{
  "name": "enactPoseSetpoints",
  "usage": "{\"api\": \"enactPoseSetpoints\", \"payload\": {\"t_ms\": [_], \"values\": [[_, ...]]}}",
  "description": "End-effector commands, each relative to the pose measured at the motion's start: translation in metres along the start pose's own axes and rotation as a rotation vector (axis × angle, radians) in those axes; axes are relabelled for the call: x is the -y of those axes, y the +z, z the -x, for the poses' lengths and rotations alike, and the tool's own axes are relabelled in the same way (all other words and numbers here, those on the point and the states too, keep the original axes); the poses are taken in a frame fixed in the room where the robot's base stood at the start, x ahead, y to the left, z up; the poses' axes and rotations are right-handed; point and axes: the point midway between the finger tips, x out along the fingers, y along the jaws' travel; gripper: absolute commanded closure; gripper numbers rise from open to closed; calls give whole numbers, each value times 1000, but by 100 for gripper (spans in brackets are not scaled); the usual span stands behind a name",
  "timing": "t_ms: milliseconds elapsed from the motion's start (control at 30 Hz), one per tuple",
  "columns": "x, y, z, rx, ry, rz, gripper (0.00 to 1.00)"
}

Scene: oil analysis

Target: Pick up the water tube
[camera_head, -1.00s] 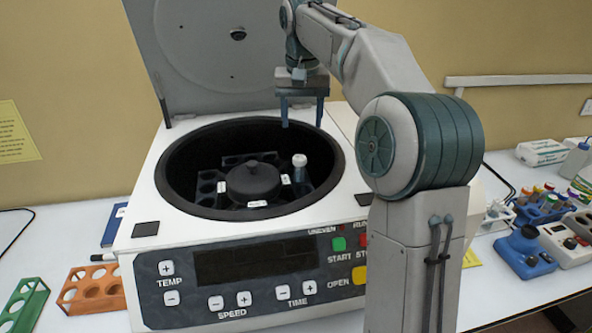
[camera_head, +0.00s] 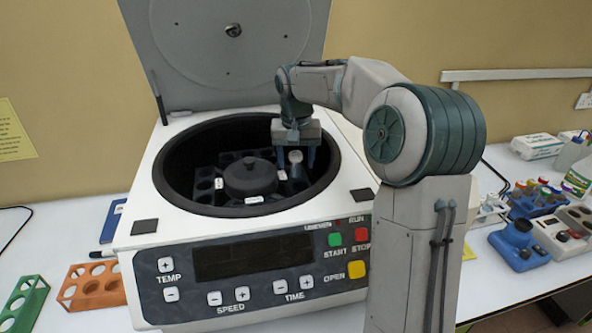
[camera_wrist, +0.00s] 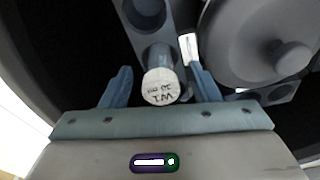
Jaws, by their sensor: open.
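The water tube (camera_head: 296,158) has a whitish cap and stands in a rotor slot inside the open centrifuge (camera_head: 147,205). In the wrist view the tube's cap (camera_wrist: 160,88) bears handwritten marks that I cannot read surely. My gripper (camera_head: 296,165) is lowered into the bowl, with one finger on each side of the tube. In the wrist view the open fingers (camera_wrist: 160,86) flank the cap, with a gap on both sides. The lower part of the tube is hidden in its holder.
The dark rotor hub (camera_head: 250,177) stands close left of the tube. The bowl wall surrounds my gripper, and the raised lid (camera_head: 230,70) is behind. An orange rack (camera_head: 95,285) and a green rack (camera_head: 24,303) are at the left.

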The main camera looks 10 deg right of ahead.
Motion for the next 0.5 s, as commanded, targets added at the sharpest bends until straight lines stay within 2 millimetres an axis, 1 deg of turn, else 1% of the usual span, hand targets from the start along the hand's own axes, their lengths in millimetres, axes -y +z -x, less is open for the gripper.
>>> {"api": "enactPoseSetpoints", "payload": {"t_ms": [200,233,267,300,400,500], "values": [[0,0,-2,-1,-1,0,44],[0,0,-2,-1,-1,0,47],[0,0,-2,-1,-1,0,55],[0,0,-2,-1,0,0,66],[0,0,-2,-1,-1,0,92],[0,0,-1,-1,-1,0,93]]}}
